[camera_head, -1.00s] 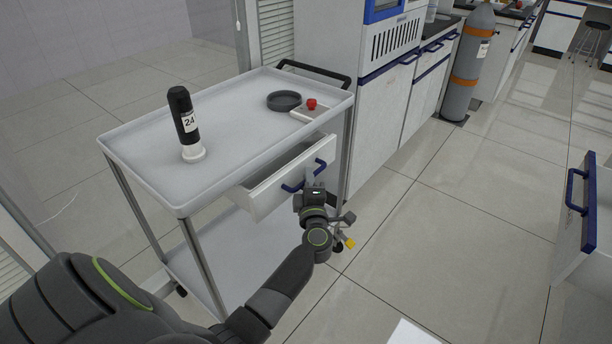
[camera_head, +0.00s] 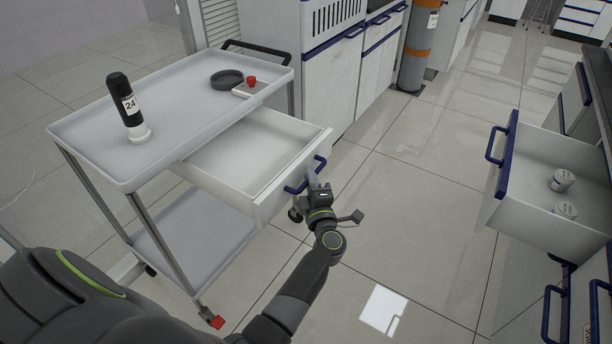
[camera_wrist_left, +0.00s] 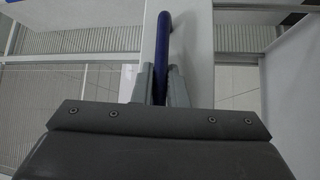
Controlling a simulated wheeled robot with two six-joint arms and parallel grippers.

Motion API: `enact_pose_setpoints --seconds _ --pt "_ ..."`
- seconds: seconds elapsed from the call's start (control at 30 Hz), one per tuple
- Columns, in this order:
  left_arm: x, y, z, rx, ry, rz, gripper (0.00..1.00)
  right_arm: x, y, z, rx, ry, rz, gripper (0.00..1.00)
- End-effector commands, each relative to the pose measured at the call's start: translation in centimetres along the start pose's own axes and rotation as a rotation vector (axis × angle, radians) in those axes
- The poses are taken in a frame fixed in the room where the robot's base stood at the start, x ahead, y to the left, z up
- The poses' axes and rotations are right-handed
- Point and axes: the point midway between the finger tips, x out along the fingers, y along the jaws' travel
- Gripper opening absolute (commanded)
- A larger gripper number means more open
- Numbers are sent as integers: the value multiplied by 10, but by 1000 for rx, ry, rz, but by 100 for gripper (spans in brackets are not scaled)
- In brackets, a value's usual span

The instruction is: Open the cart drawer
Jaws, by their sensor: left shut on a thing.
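The white cart (camera_head: 75,131) stands at the left of the head view. Its drawer (camera_head: 240,154) is pulled well out from under the top, and its inside looks empty. The blue drawer handle (camera_head: 320,163) is on the drawer front. My left gripper (camera_head: 314,180) is shut on the handle; in the left wrist view the two fingers (camera_wrist_left: 160,84) close around the blue bar (camera_wrist_left: 162,45). My right gripper is not in view.
On the cart top are a dark bottle labelled 24 (camera_head: 125,100), a black dish (camera_head: 227,79) and a small red-knobbed item (camera_head: 251,82). At right, another open drawer (camera_head: 540,230) holds two small jars. A gas cylinder (camera_head: 418,50) stands behind. Floor between is clear.

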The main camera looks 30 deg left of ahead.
Motion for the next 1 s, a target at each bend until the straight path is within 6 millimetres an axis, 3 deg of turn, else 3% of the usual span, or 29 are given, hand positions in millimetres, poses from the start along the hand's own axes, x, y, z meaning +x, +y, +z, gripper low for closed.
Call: enact_pose_setpoints --seconds 0.3,0.33,0.47,1.0 --pt "0 0 0 0 1 -1 0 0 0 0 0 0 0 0" --pt "0 0 0 0 1 -1 16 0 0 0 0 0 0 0" --pt "0 0 0 0 1 0 34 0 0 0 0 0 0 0" --pt "-5 -2 4 -1 -1 -1 34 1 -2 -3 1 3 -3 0"
